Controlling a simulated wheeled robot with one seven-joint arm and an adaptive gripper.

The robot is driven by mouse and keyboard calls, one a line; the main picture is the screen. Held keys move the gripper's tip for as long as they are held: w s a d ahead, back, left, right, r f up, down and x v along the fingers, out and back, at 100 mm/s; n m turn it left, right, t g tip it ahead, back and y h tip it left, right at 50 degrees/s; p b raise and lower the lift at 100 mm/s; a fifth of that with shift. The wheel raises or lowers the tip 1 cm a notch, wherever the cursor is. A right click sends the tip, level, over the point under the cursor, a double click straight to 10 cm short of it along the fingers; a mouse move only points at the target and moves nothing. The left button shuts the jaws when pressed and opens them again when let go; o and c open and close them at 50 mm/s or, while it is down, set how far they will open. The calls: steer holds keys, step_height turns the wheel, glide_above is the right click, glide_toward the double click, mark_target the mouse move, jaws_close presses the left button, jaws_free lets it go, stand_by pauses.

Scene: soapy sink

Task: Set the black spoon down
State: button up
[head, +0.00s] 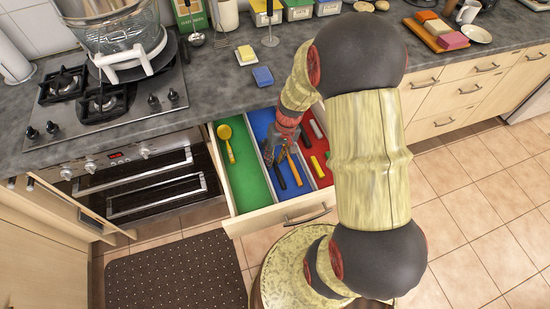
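My gripper (281,152) reaches down over the blue middle compartment (257,131) of an open drawer. Its fingers are small and blend with the dark tools below, so I cannot tell whether they are open or shut. Dark, long-handled pieces (278,177) and an orange-handled piece (293,168) show under and beside the fingers. I cannot tell for sure which of them is the black spoon, or whether it is held.
The green left compartment (245,180) holds a yellow spoon (227,142). The red right compartment (297,157) holds several small pieces. A stove (105,105) stands left; a yellow sponge (246,54) and a blue sponge (263,76) lie on the counter behind.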

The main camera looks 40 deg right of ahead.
steer(key=shift+r, duration=0.1)
step_height(320, 180, up, 11)
steer(key=d+p, duration=0.2)
steer(key=p, duration=0.2)
steer(key=s+a+r+n+t+h, duration=0.1)
steer(key=a+r, duration=0.3)
steer(key=r, duration=0.4)
steer(key=s+a+r+n+t+h, duration=0.1)
steer(key=s+a+r, duration=0.1)
steer(key=a+r, duration=0.35)
steer(key=s+a+r+n+t, duration=0.1)
steer(key=s+a+r+t, duration=0.2)
steer(key=s+r, duration=0.7)
steer(key=shift+a+r, duration=0.55)
steer(key=shift+a, duration=0.55)
